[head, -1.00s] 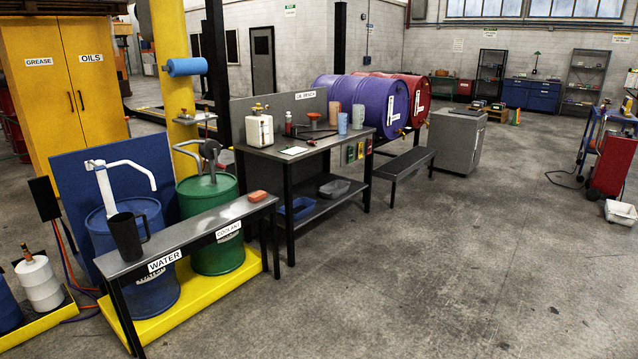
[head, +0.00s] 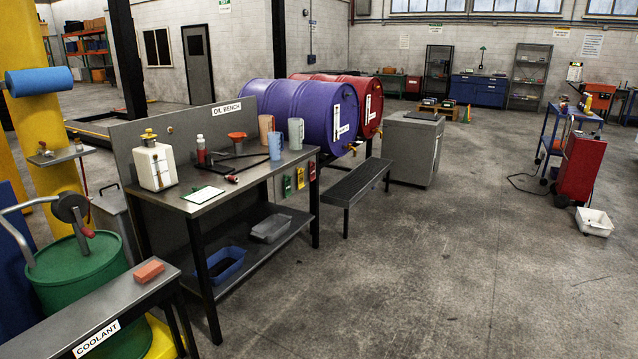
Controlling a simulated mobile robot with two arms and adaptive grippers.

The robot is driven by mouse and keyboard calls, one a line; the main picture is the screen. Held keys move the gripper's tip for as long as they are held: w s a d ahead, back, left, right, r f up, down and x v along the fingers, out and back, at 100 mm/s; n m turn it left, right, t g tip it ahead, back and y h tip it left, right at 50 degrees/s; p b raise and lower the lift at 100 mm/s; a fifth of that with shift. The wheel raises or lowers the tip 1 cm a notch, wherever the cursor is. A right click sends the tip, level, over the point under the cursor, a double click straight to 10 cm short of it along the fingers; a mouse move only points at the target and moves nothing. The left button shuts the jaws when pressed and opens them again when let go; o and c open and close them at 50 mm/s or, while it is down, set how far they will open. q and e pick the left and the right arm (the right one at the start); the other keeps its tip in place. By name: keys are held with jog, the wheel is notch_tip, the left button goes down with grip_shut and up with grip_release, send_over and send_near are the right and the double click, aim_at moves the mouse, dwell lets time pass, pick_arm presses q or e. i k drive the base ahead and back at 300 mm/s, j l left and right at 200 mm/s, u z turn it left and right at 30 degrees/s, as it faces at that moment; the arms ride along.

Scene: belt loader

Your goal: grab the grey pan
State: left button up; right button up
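A grey pan (head: 271,228) sits on the lower shelf of the oil bench (head: 298,157), toward its right end. A blue pan (head: 220,266) stands on the same shelf to its left and nearer to me. The bench top is above both pans, and the grey pan's near side and rim show. Neither of my grippers is in the head view.
The coolant bench (head: 108,297) with a red-orange block (head: 149,271) stands at the lower left. A low dark step (head: 355,195) stands right of the oil bench, before the purple drum (head: 300,108).

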aim_at(270, 229)
jog(key=i, duration=2.1)
